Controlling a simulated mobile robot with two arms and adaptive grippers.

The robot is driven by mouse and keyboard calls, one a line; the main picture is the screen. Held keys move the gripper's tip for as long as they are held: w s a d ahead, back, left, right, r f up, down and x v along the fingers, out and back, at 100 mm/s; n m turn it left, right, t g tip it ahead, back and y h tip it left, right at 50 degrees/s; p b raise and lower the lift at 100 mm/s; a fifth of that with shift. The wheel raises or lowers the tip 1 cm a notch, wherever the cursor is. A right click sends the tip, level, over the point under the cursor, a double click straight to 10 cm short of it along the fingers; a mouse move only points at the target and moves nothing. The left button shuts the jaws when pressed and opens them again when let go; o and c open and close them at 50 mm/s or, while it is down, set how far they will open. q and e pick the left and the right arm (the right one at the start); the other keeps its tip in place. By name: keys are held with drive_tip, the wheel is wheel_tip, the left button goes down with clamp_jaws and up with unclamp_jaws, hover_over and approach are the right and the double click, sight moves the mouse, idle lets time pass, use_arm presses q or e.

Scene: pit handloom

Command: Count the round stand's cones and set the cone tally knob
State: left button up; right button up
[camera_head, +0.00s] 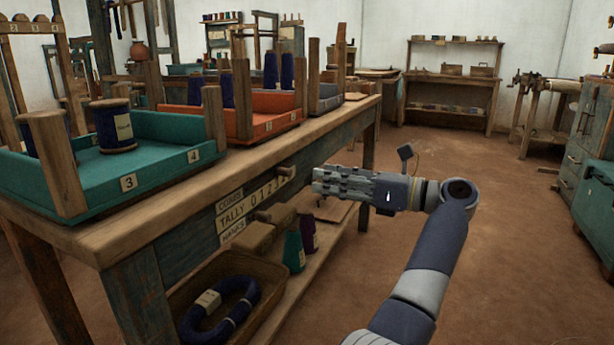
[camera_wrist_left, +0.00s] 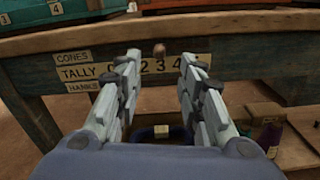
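The tally board (camera_head: 233,222) on the bench front has rows CONES, TALLY and HANKS with a number scale. It also shows in the left wrist view (camera_wrist_left: 78,74). An upper wooden knob (camera_head: 285,172) sits at the cones row; in the left wrist view this knob (camera_wrist_left: 158,50) appears roughly above the 3. A lower knob (camera_head: 262,215) is at the hanks row. My left gripper (camera_head: 316,184) is open and empty in front of the board, its fingers (camera_wrist_left: 160,60) either side of the upper knob in the picture; contact is unclear. I cannot identify the round stand. My right gripper is out of view.
A green cone (camera_head: 293,251) and a purple cone (camera_head: 308,234) stand on the low shelf. A basket (camera_head: 262,270) there holds a blue hank (camera_head: 247,300). Trays with spools, including a teal one (camera_head: 160,165), cover the bench top. The brown floor at right is clear.

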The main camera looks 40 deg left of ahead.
use_arm(q)
drive_tip(key=v, duration=0.3)
drive_tip(key=shift+d, duration=0.25)
drive_tip(key=shift+a, duration=0.15)
